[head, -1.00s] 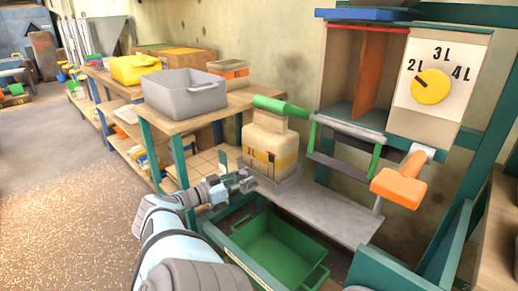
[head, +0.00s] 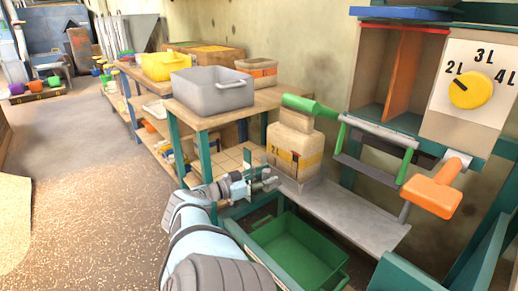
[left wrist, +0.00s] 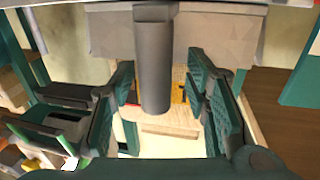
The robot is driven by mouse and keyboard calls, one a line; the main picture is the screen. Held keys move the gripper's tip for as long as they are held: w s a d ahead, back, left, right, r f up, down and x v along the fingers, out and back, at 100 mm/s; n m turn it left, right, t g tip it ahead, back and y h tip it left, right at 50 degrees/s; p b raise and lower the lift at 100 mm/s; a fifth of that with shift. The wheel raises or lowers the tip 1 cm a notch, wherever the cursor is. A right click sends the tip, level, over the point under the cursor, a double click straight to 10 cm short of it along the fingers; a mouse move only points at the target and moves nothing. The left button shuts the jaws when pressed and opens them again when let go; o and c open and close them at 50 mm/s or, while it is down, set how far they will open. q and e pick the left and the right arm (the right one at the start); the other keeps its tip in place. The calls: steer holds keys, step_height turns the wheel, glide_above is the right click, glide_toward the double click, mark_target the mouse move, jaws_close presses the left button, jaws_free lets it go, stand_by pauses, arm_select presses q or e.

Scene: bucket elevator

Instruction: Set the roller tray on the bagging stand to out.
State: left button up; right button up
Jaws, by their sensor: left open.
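The bagging stand has a long grey tray (head: 352,217) at its lower level, which I take for the roller tray. A cream sack marked 2L (head: 295,158) stands upright at its left end. My left gripper (head: 268,183) is at that left end, just in front of the sack's base. In the left wrist view, the gripper (left wrist: 160,100) is open, with a dark grey round bar (left wrist: 154,65) between its finger pads. A gap shows on both sides of the bar. What the bar joins is unclear. My right gripper is not in view.
A green bin (head: 300,250) sits below the tray. An orange handle (head: 433,197) and a green-ended bar (head: 308,107) stick out above it. A yellow dial (head: 472,91) points to 2L. A table with a grey tub (head: 213,90) stands left; open floor lies farther left.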

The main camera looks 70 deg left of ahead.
arm_select(q)
steer(key=v, duration=1.2)
